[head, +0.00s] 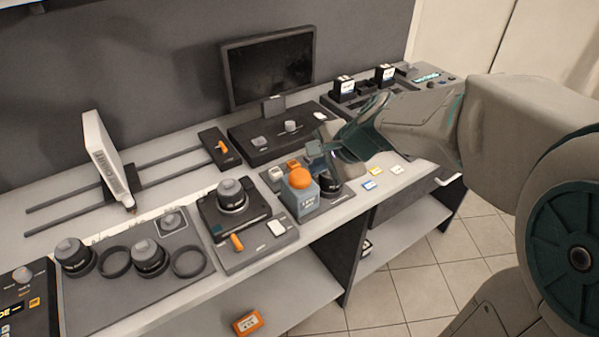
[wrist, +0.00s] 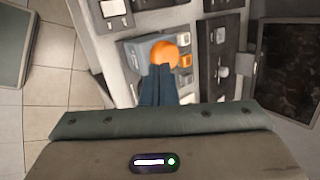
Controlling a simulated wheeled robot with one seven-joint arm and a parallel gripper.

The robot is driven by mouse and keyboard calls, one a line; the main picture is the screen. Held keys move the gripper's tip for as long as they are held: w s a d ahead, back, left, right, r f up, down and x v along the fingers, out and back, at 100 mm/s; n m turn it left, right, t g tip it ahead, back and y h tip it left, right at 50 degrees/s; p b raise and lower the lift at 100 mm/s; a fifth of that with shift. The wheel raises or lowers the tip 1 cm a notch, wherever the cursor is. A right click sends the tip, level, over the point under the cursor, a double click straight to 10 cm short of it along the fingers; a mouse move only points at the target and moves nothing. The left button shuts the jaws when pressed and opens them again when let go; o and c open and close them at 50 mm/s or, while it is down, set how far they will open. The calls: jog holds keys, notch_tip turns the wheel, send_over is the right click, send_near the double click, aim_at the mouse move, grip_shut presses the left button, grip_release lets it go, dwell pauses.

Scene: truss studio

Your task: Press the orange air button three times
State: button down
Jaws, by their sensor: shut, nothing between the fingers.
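The orange air button (head: 299,177) is a round dome on top of an upright grey-blue box (head: 303,199) near the front edge of the bench. In the wrist view the orange dome (wrist: 164,51) shows just past my fingertips, which cover its near edge. My gripper (wrist: 158,68) is shut and empty, its dark fingers side by side. In the head view my gripper (head: 318,152) is above and to the right of the button, pointing down and left. I cannot tell from the wrist view alone whether the fingertips touch the dome.
A black dial (head: 331,184) stands close to the right of the box. A panel with a grey knob (head: 232,194) and an orange lever is to the left. A dark monitor (head: 268,66) stands behind. Small cards (head: 373,171) lie on clear bench at right.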

jog(key=s+d+f+n+g+h, duration=0.1)
jog(key=s+d+n+h, duration=0.1)
jog(key=s+d+n, duration=0.4)
jog(key=s+d+n+h, duration=0.3)
jog(key=s+d+n, duration=0.2)
jog(key=s, duration=0.6)
jog(key=shift+d+f+n+g, duration=0.35)
jog(key=shift+n+g, duration=0.05)
